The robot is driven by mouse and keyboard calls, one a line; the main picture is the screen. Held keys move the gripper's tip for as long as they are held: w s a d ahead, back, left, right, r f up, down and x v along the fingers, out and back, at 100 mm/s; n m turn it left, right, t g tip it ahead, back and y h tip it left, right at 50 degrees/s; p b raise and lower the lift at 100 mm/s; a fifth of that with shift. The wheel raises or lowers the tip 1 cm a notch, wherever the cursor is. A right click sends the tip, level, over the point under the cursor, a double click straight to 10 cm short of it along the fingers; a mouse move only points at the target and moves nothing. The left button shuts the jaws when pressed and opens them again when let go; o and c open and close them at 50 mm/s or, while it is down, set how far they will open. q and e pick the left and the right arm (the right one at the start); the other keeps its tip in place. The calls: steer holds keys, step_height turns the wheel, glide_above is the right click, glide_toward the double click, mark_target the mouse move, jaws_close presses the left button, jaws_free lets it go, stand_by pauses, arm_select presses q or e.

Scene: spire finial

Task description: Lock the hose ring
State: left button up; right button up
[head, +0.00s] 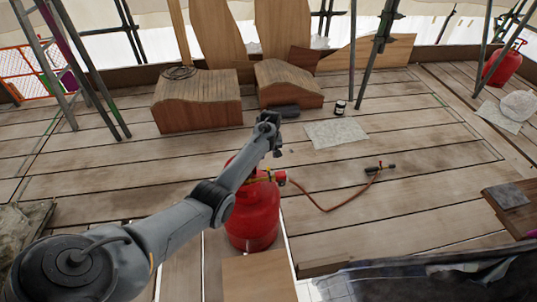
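A red gas bottle (252,218) stands upright on the planks in the lower middle, partly covered by my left arm. A fitting with a red part (280,178) and some yellow shows at its top right. An orange-red hose (326,209) runs from there across the planks to a dark torch-like tool (380,168). I cannot make out a separate hose ring at this size. My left gripper (276,147) is above and beyond the bottle top in the picture, apart from the fitting. Its fingers are too small to read. My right gripper is out of view.
Two wooden blocks with curved tops (198,101) stand at the back. A small dark jar (340,108) and a grey sheet (336,133) lie beyond the hose. Scaffold poles (381,40) rise at the back. Another red bottle (503,67) stands far right. Planks around the hose are clear.

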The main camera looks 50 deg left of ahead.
arm_select(q)
step_height(320, 180, up, 4)
steer(key=w+t+y, duration=0.1)
steer(key=w+y, duration=0.1)
glide_toward(268, 168)
steer(key=shift+y, duration=0.3)
steer(key=b+x, duration=0.6)
steer(key=x, duration=0.1)
steer(key=shift+d+f, duration=0.25)
steer(key=shift+d, duration=0.1)
steer(key=shift+w+a+f+b, duration=0.2)
steer(key=shift+a+f+b, duration=0.2)
steer(key=shift+f+b, duration=0.2)
jaws_close()
